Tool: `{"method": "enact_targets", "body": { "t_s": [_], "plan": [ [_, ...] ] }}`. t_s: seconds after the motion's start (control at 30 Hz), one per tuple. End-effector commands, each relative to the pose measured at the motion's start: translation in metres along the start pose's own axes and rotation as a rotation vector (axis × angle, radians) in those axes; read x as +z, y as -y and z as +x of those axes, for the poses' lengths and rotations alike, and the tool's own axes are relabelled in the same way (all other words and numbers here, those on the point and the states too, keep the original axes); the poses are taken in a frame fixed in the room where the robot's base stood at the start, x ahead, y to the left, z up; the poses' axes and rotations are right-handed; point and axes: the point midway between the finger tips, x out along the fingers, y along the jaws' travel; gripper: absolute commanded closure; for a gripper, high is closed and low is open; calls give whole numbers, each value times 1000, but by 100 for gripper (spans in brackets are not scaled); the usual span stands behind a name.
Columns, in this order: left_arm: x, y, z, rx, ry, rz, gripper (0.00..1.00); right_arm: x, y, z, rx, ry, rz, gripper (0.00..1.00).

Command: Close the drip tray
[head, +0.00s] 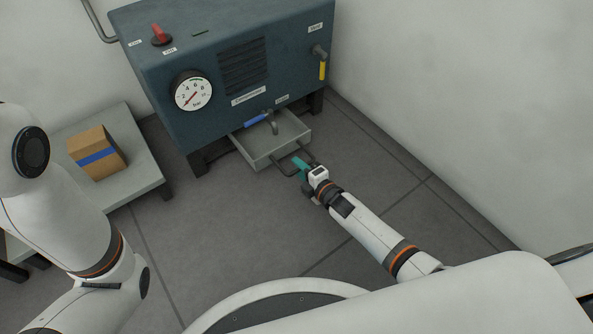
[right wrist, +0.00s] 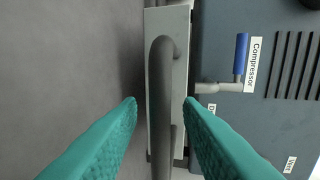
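The drip tray (head: 285,150) is a shallow grey metal box pulled out from under the blue-grey compressor (head: 225,75). A bar handle (head: 281,172) stands out from its front. My right gripper (head: 300,163) is at the handle, in front of the tray. In the right wrist view, its teal fingers (right wrist: 159,104) are open, with the handle bar (right wrist: 160,100) between them and gaps on both sides. The tray's front wall (right wrist: 180,65) shows behind the bar. My left arm shows at the left of the head view, but its gripper is out of view.
A blue-handled drain valve (head: 257,120) hangs over the tray. A gauge (head: 193,91), a red knob (head: 161,36) and a yellow-handled valve (head: 322,69) are on the compressor. A cardboard box (head: 97,150) sits on a low grey platform (head: 131,127) at left. Floor in front is clear.

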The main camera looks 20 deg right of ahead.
Motion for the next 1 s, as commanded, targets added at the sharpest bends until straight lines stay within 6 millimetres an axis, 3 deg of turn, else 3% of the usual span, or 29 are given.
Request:
{"method": "enact_targets", "body": {
  "t_s": [0.17, 0.5, 0.7, 1.0],
  "plan": [
    [4, 2, -12, 0, 0, 0, 64, 0, -1, 17, -1, 0, 0, 68],
    [4, 3, -12, -1, 0, 0, 64, 0, 0, 20, 1, 0, 1, 68],
    [4, 3, -12, -1, 0, 0, 64, 0, 0, 20, 1, 0, 1, 100],
    [3, 2, -10, -1, -1, 0, 64, 0, 1, 19, 0, -1, 1, 100]
  ]
}}
